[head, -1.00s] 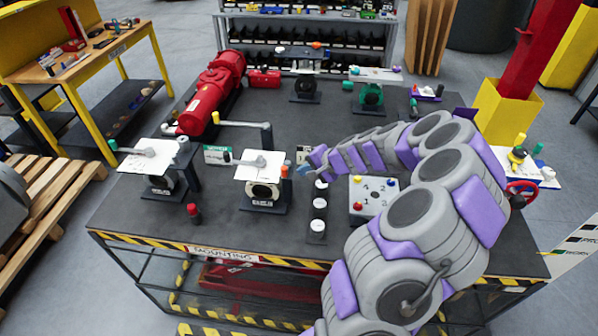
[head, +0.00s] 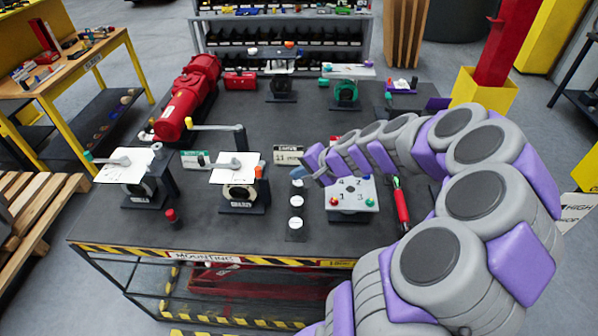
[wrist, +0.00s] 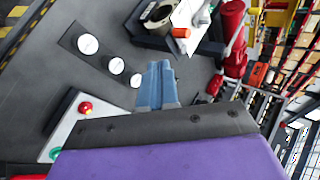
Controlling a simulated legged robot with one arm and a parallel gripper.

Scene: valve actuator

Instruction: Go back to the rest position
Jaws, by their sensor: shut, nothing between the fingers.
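My arm, grey with purple pads, reaches from the lower right of the head view over the dark worktable (head: 270,226). My gripper (head: 303,173) is above the table, near the left edge of the white control box (head: 352,207) and the strip of white round buttons (head: 296,201). In the wrist view my gripper (wrist: 157,84) shows as two blue-grey fingers, closed together and empty. The button strip (wrist: 103,58) and a corner of the control box (wrist: 68,122) lie beside it there.
Valve stands with white plates (head: 235,168) and (head: 125,165) stand left of my gripper. A red cylinder actuator (head: 187,100) lies at the back left. A red-handled tool (head: 401,206) lies right of the control box. A red post (head: 497,45) stands at the right.

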